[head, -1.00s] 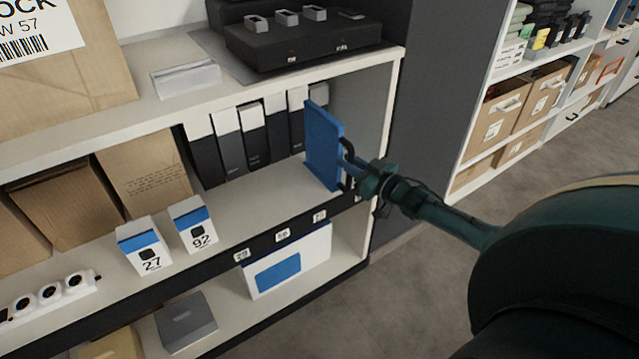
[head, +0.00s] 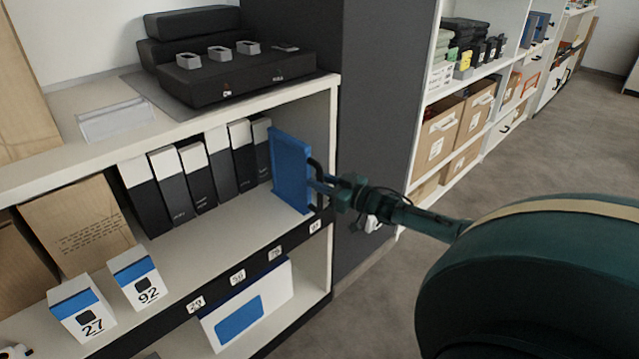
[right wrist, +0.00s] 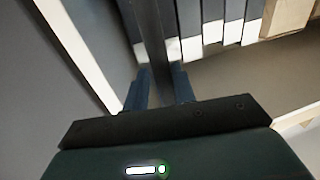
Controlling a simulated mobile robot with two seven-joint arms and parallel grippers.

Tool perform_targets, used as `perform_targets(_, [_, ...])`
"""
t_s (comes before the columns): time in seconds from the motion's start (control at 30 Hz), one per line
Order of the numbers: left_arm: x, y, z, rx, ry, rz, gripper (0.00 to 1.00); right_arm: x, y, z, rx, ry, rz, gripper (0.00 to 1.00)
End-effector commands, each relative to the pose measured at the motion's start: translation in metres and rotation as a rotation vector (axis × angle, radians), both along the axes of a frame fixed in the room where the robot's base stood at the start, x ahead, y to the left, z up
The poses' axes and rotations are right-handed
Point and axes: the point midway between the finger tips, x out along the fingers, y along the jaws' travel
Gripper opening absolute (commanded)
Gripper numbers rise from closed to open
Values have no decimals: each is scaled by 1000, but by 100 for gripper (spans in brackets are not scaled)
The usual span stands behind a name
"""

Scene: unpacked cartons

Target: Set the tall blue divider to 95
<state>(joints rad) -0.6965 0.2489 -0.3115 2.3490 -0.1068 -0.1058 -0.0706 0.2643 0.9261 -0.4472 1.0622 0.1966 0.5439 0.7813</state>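The tall blue divider (head: 291,172) stands upright near the right end of the middle shelf, with a dark handle on its front edge. Its front lower corner is just above and slightly left of the rightmost label, 95 (head: 314,226). My right gripper (head: 326,188) is at the handle. In the right wrist view its two fingers (right wrist: 160,88) stand on either side of a dark upright bar, closed around it. The divider's far side and part of the handle are hidden. My left gripper is in no view.
White-topped black binders (head: 195,175) stand left of the divider. Labels 29 (head: 195,303), 56 (head: 237,277) and 76 (head: 275,253) run along the shelf edge. Boxes 92 (head: 137,280) and 27 (head: 82,310) stand further left. A grey side panel (head: 375,120) is at the right.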

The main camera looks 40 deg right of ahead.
Motion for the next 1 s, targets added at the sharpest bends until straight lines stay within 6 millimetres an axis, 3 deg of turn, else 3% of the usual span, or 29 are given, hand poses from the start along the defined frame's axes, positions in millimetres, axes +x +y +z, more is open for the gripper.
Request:
perform_targets(0.13, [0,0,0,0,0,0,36,0,0,0,-1,1,-1,35])
perform_targets(0.47, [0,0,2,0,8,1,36,-6,0,0,0,2,2,35])
perform_targets(0.67, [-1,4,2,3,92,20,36,-34,-7,1,0,6,2,35])
perform_targets(1.0, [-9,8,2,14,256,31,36,-98,-22,2,-1,5,1,35])
